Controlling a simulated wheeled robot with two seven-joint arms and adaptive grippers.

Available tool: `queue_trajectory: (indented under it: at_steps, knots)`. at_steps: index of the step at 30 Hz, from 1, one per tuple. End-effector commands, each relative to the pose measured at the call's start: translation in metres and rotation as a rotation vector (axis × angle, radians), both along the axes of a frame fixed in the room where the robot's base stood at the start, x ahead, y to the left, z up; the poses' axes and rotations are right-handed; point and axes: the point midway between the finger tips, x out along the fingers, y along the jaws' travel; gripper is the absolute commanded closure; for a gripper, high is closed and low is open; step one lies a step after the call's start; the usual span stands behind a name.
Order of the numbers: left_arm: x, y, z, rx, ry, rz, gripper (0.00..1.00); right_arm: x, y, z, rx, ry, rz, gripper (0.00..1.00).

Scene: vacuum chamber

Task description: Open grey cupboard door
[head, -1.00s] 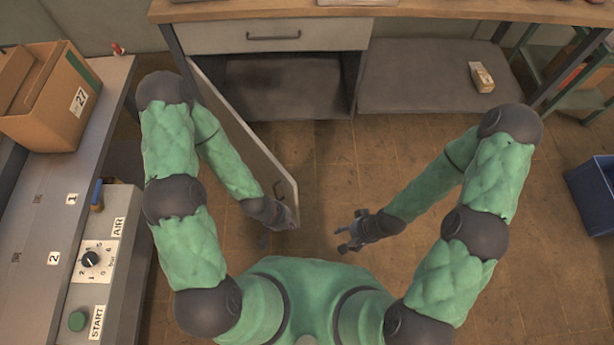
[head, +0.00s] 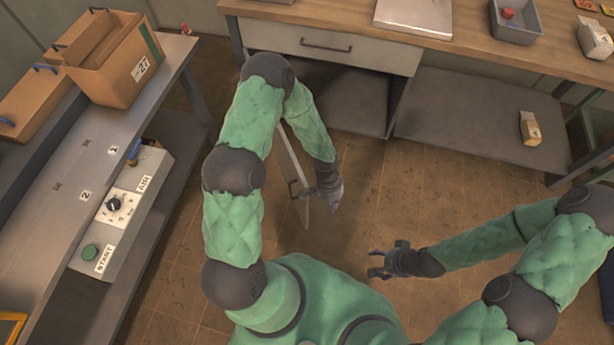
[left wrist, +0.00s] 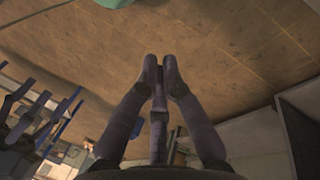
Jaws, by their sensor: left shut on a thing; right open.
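The grey cupboard (head: 341,46) stands at the top of the head view, under the workbench. Its door (head: 298,160) is swung wide open, seen nearly edge-on, partly hidden behind my left arm. My right gripper (head: 378,265) is open and empty above the floor, right of the door.
A bench on the left carries cardboard boxes (head: 118,72); a control box (head: 122,205) sits beside it. The workbench top (head: 350,15) holds a grey tray (head: 515,22). A small carton (head: 529,128) lies on the low shelf. Floor (head: 400,195) between the grippers is clear.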

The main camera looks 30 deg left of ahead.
Motion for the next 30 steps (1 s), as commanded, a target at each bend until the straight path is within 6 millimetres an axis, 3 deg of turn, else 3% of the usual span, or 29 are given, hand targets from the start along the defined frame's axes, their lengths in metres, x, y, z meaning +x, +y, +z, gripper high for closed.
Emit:
queue_trajectory:
  at_steps: [3, 9, 15, 20, 30]
  knots:
    - [0.033, 0.026, 0.024, 0.082, -0.011, -0.132, 1.00, 0.000, 0.000, 0.020, 0.000, 0.000, 0.000, 0.35]
    - [0.079, 0.076, 0.060, 0.257, -0.001, -0.313, 1.00, 0.000, 0.000, 0.039, 0.000, 0.000, 0.000, 0.35]
    - [0.099, 0.103, 0.078, 0.351, 0.010, -0.377, 1.00, 0.000, 0.000, 0.045, 0.000, 0.000, 0.000, 0.35]
    - [0.098, 0.107, 0.067, 0.359, 0.015, -0.384, 1.00, 0.000, 0.000, 0.040, 0.000, 0.000, 0.000, 0.35]
    - [0.087, 0.116, 0.009, 0.357, 0.014, -0.381, 1.00, 0.000, 0.000, 0.021, 0.000, 0.000, 0.000, 0.35]
